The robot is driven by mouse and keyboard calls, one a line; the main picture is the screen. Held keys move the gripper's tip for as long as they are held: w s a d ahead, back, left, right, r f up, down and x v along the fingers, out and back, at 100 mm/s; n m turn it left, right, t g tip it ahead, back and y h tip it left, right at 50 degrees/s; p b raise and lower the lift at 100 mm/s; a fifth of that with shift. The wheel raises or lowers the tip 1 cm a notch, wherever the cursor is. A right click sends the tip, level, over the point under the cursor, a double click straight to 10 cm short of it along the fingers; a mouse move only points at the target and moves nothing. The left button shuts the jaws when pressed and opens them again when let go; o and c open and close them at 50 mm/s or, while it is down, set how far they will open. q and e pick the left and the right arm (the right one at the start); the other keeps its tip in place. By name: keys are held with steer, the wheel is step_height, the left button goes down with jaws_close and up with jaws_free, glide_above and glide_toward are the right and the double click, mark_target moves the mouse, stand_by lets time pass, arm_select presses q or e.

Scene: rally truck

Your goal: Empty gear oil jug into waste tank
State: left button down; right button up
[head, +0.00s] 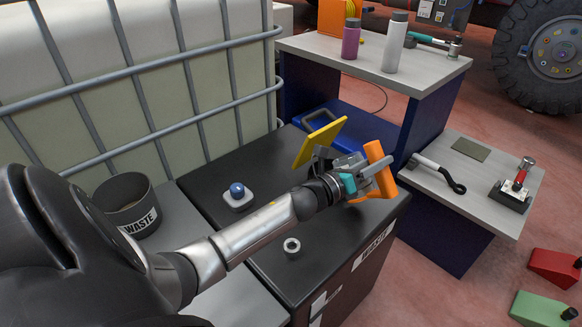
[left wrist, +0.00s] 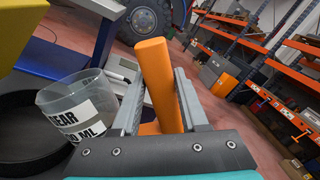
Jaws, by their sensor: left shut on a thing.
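My left gripper (head: 378,172) is shut on the orange handle (head: 387,183) of the gear oil jug, over the black waste tank (head: 340,225). In the left wrist view the jaws (left wrist: 160,95) flank the handle (left wrist: 155,75). The clear jug (left wrist: 60,95), labelled "GEAR", shows to the left, beside and partly over a dark round rim (left wrist: 25,140). Its oil level and exact tilt are unclear. In the head view the gripper mostly hides the jug body. A yellow flap (head: 318,143) stands raised beside the gripper. My right gripper is not in view.
A blue knob (head: 237,190) and a small ring (head: 291,247) sit on the black top. A "WASTE" bucket (head: 127,205) stands left by the caged tank (head: 130,90). Bottles (head: 395,42) stand on the back table; a low table (head: 470,190) holds tools at right.

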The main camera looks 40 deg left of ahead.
mark_target(365, 148)
arm_select(q)
steer(key=shift+a+f+n+p, duration=0.15)
steer(key=shift+a+f+n, duration=0.05)
steer(key=shift+a, duration=0.3)
steer(key=shift+a+f+n+p, duration=0.15)
steer(key=shift+a+n, duration=0.05)
steer(key=shift+a, duration=0.35)
steer(key=shift+w+a+r+n+p, duration=0.2)
steer(key=shift+a+n+p, duration=0.15)
steer(key=shift+n, duration=0.25)
stand_by(0.9)
steer(key=shift+w+a+r+n+p, duration=0.1)
steer(key=shift+a+r+n+p, duration=0.25)
steer(key=shift+n, duration=0.55)
stand_by(1.0)
steer(key=shift+w+a+r+n+p, duration=0.15)
steer(key=shift+a+r+n+p, duration=0.1)
steer(key=shift+r+n+p, duration=0.3)
steer(key=shift+d+r, duration=0.1)
steer(key=shift+r, duration=0.05)
stand_by(0.9)
